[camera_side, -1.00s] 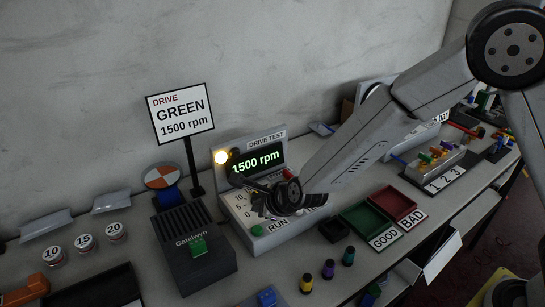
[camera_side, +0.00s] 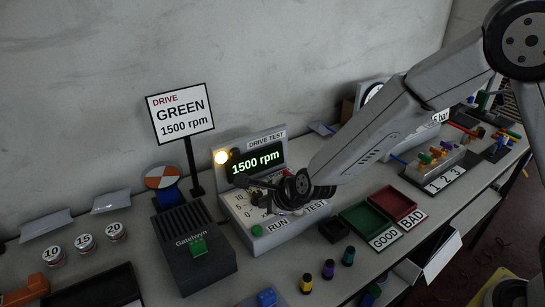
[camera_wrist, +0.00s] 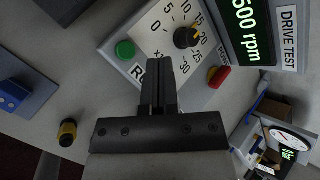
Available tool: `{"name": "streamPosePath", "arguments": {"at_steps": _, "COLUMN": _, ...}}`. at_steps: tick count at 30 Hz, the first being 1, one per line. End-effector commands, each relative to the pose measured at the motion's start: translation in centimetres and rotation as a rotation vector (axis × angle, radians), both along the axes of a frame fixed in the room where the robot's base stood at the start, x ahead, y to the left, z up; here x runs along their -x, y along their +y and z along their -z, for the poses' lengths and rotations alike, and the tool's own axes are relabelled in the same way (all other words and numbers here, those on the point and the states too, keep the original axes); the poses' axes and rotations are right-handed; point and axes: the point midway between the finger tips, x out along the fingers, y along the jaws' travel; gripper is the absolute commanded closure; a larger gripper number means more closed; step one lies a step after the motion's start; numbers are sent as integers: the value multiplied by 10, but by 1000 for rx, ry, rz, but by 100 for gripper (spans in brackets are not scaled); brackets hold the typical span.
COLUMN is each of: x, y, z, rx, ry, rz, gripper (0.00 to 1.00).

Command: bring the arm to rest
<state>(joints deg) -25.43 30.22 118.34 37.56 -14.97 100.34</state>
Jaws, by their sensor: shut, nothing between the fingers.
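My gripper (camera_wrist: 160,85) is shut and empty in the wrist view, its fingers in front of the drive test panel. In the side view my gripper (camera_side: 284,198) is partly hidden by my own wrist and hangs over the panel. A sign (camera_side: 181,113) reads DRIVE GREEN 1500 rpm.
A dark Gatelwyn box (camera_side: 190,262) with a green block stands left of the unit. A green tray (camera_side: 352,228) marked GOOD and a red tray (camera_side: 402,200) marked BAD lie to the right. Several coloured pegs stand in front. A pressure gauge (camera_wrist: 289,139) shows lower right in the wrist view.

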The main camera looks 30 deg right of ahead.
Motion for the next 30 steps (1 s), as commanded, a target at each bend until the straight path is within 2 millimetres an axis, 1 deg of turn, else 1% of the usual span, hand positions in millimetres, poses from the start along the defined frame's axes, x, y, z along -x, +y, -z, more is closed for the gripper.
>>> {"name": "streamPosePath", "arguments": {"at_steps": 5, "x": 12, "y": -25, "z": -7, "rx": 155, "ry": 15, "rz": -174, "gripper": 100}}
{"name": "streamPosePath", "arguments": {"at_steps": 14, "x": 49, "y": -75, "z": -15, "rx": 472, "ry": 57, "rz": -578, "gripper": 100}}
{"name": "streamPosePath", "arguments": {"at_steps": 23, "x": 96, "y": -123, "z": -18, "rx": 748, "ry": 103, "rz": -1008, "gripper": 100}}
{"name": "streamPosePath", "arguments": {"at_steps": 30, "x": 140, "y": -160, "z": -20, "rx": 928, "ry": 140, "rz": -1372, "gripper": 100}}
